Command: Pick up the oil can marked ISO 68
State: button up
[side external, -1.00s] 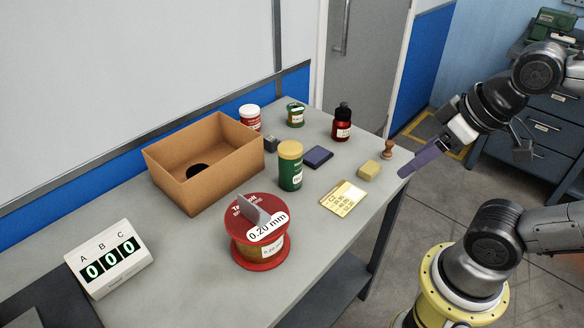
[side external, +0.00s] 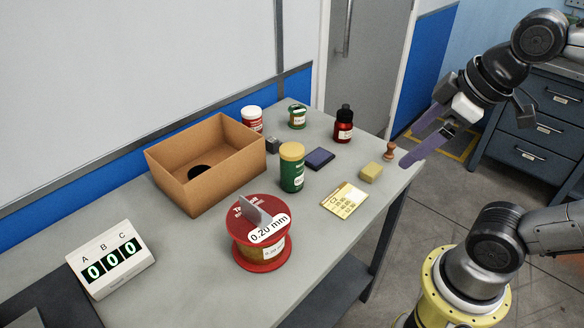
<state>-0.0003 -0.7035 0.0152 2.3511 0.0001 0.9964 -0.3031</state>
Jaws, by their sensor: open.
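No label reading ISO 68 is legible to me in this view. A green can with a yellow lid (side external: 291,170) stands upright in the middle of the bench. A dark red bottle with a black cap (side external: 343,126) stands upright behind it to the right. A red and white jar (side external: 252,119) and a small green container (side external: 297,116) stand towards the back. My gripper (side external: 411,150) has purple fingers spread apart with nothing between them. It is by the bench's right edge, right of the bottle and apart from it.
An open cardboard box (side external: 205,165) stands left of the green can. A red wire spool (side external: 262,232), gold card (side external: 344,200), yellow block (side external: 371,172), dark blue pad (side external: 319,159) and brown stamp (side external: 389,151) lie around. A counter showing 000 (side external: 110,258) is at left.

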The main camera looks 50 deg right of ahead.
jog(key=w+r+n, duration=0.3)
jog(key=w, duration=0.2)
jog(key=n+g, duration=0.5)
send_over(295, 148)
notch_tip(295, 148, down, 6)
jog(key=shift+g, duration=0.3)
notch_tip(295, 148, down, 10)
jog(key=shift+f, duration=0.25)
jog(key=shift+w+a+f, duration=0.1)
jog(key=shift+a+f, duration=0.05)
jog(key=shift+f, duration=1.3)
jog(key=shift+w+a+f, duration=0.1)
jog(key=shift+a+f, duration=0.05)
jog(key=shift+f, duration=1.3)
jog(key=shift+r+m, duration=0.1)
jog(key=shift+m, duration=0.2)
grip_shut()
